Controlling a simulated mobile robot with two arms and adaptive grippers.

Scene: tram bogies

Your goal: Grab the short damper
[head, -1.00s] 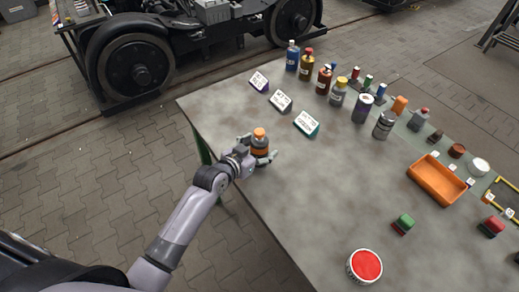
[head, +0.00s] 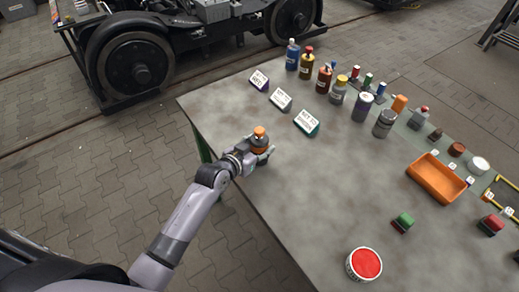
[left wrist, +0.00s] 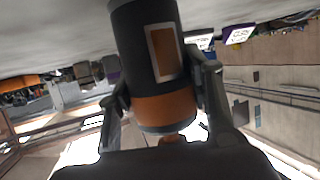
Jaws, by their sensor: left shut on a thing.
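The short damper is a dark grey cylinder (head: 260,142) with an orange cap, near the left edge of the grey table. The damper looks upright. I cannot tell whether its base touches the table. My right gripper is not in view.
Three small sign cards (head: 281,99) stand behind the damper. Several bottles and cans (head: 338,92) line the far edge. An orange tray (head: 437,178), a green-topped block (head: 403,222) and a red-topped tin (head: 364,264) are to the right. The middle of the table (head: 310,190) is clear.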

